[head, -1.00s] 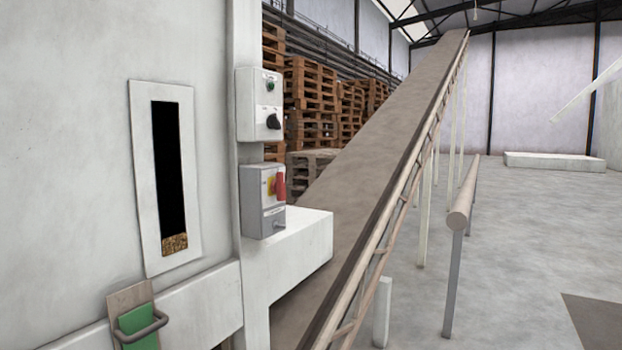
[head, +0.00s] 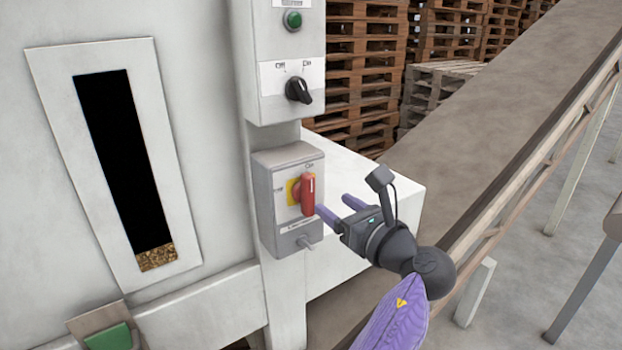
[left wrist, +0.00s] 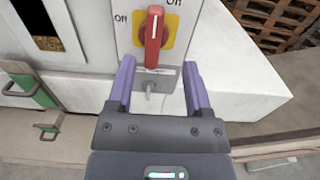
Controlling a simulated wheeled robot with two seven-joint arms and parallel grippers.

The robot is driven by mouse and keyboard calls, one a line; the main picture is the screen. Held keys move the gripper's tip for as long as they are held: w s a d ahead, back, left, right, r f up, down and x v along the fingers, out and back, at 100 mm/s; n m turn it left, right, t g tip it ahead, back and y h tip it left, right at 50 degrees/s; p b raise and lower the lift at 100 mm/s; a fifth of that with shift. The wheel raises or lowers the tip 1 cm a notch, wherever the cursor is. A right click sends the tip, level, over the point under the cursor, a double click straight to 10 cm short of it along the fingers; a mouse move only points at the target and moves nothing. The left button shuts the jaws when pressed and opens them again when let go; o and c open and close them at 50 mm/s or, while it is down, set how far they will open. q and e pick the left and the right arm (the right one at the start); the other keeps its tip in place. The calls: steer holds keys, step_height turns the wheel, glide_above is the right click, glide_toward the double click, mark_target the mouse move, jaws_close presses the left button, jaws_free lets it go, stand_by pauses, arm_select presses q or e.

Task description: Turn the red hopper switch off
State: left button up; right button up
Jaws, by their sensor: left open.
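The red hopper switch (head: 307,194) is a red rotary handle on a yellow plate, on the front of a grey box (head: 264,206) fixed to the machine's post. Its handle stands upright, towards the upper label. It also shows at the top centre of the left wrist view (left wrist: 154,38). My left gripper (head: 336,208) is open, with its two purple fingers pointing at the box just right of the handle. In the left wrist view the handle lies ahead, between the lines of the fingers (left wrist: 157,85), with nothing held. My right gripper is not in view.
A control box with a green button (head: 293,19) and a black knob (head: 298,90) hangs above the switch. A white ledge (head: 385,185) lies behind my gripper. A sloping conveyor (head: 505,130) and its rail stand right.

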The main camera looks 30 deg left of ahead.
mark_target(312, 192)
arm_select(q)
steer(key=x, duration=0.4)
steer(key=s+x, duration=0.1)
steer(key=x, duration=0.1)
steer(key=shift+a, duration=0.15)
steer(key=shift+w+a, duration=0.25)
jaws_close()
